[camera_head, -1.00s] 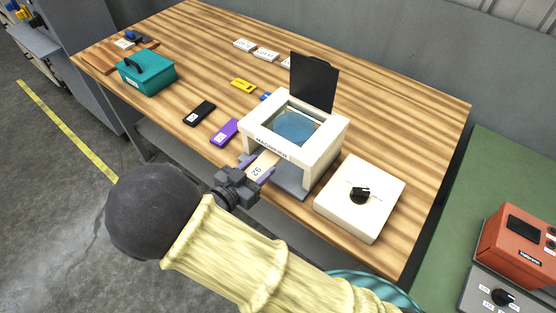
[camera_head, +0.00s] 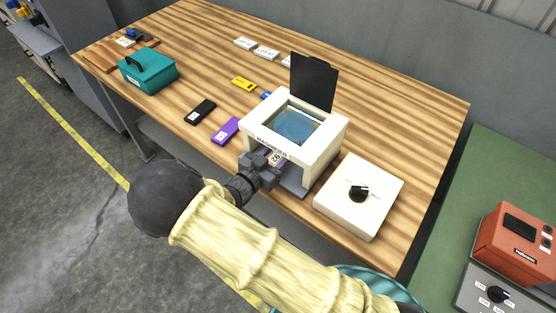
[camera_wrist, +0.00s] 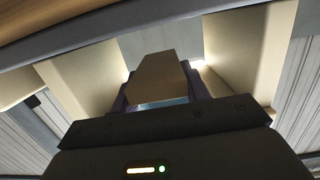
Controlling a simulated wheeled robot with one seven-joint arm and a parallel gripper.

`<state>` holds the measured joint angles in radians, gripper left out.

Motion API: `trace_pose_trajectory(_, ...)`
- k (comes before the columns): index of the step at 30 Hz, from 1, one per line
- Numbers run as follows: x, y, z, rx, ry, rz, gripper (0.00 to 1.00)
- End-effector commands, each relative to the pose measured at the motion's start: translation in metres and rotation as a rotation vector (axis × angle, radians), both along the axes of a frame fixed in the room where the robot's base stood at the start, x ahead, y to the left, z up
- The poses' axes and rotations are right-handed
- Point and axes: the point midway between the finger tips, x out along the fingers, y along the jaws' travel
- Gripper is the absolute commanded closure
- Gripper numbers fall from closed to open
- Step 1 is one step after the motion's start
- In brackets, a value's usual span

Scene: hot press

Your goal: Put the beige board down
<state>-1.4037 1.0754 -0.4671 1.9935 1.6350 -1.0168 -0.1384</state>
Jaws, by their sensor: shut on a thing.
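The beige board (camera_head: 277,158) shows as a small labelled end at the front opening of the white magnifier stand. In the wrist view the board (camera_wrist: 158,76) is a flat beige piece between the fingers. My gripper (camera_head: 269,165) is shut on it at the mouth of the stand; in the wrist view its dark fingers (camera_wrist: 160,102) flank the board. The white magnifier stand (camera_head: 329,151) has a bluish lens (camera_head: 296,126) on top and a raised black flap (camera_head: 314,82). The board's far end is hidden under the stand's top.
A white box with a black knob (camera_head: 359,193) stands right of the stand. Purple (camera_head: 226,131), black (camera_head: 200,111) and yellow (camera_head: 244,83) pieces lie to the left. A teal box (camera_head: 148,72) is farther left. White labelled pieces (camera_head: 266,53) lie behind.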

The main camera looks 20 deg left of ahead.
Motion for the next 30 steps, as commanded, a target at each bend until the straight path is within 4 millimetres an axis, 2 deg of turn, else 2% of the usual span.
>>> trace_pose_trajectory(7, 0.0, 0.0, -0.031, -0.003, -0.001, 0.001, 0.84)
trace_pose_trajectory(11, 0.007, -0.003, -0.032, -0.001, -0.002, -0.001, 0.84)
trace_pose_trajectory(24, 0.007, -0.003, -0.04, 0.001, 0.0, 0.001, 0.84)
trace_pose_trajectory(25, 0.007, -0.003, -0.039, 0.001, 0.0, 0.001, 0.49)
trace_pose_trajectory(27, 0.007, -0.003, -0.038, 0.001, 0.0, 0.001, 0.35)
trace_pose_trajectory(30, 0.007, -0.003, -0.038, 0.001, 0.0, 0.001, 0.33)
